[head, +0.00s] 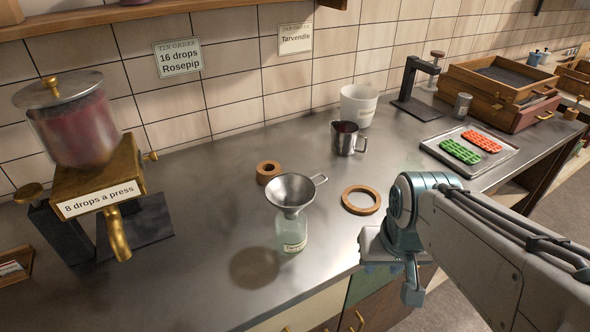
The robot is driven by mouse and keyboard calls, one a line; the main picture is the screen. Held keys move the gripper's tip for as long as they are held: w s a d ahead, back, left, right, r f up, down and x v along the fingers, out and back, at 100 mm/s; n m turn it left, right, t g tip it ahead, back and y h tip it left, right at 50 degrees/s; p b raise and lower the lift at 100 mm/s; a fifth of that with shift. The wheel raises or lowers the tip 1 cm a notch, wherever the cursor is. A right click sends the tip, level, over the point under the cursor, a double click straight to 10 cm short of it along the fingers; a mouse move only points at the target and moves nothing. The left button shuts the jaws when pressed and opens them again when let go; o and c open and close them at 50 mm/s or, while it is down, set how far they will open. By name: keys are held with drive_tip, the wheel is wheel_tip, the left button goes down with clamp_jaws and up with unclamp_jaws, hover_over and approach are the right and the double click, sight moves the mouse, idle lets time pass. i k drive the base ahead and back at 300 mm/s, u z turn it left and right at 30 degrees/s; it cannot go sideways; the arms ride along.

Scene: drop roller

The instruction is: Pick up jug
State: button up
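The jug (347,138) is a small shiny metal pitcher with a dark reddish content at its mouth. It stands upright on the steel counter, with its handle toward the right. My gripper (391,277) is at the counter's front edge, in front of the jug and well apart from it. It points downward, and its fingertips are partly hidden by its own body, so I cannot tell how far apart they are. I see nothing held in it.
A funnel (291,193) sits in a glass bottle (292,234), left of my gripper. A wooden ring (361,200) lies between gripper and jug. A white cup (358,105) stands close behind the jug. A tray (505,150) of colored molds is to the right.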

sight(345, 134)
drive_tip(key=k, duration=0.5)
drive_tip(key=z, duration=1.8)
drive_tip(key=i, duration=1.6)
drive_tip(key=u, duration=2.85)
drive_tip(key=i, duration=0.5)
drive_tip(key=z, duration=0.05)
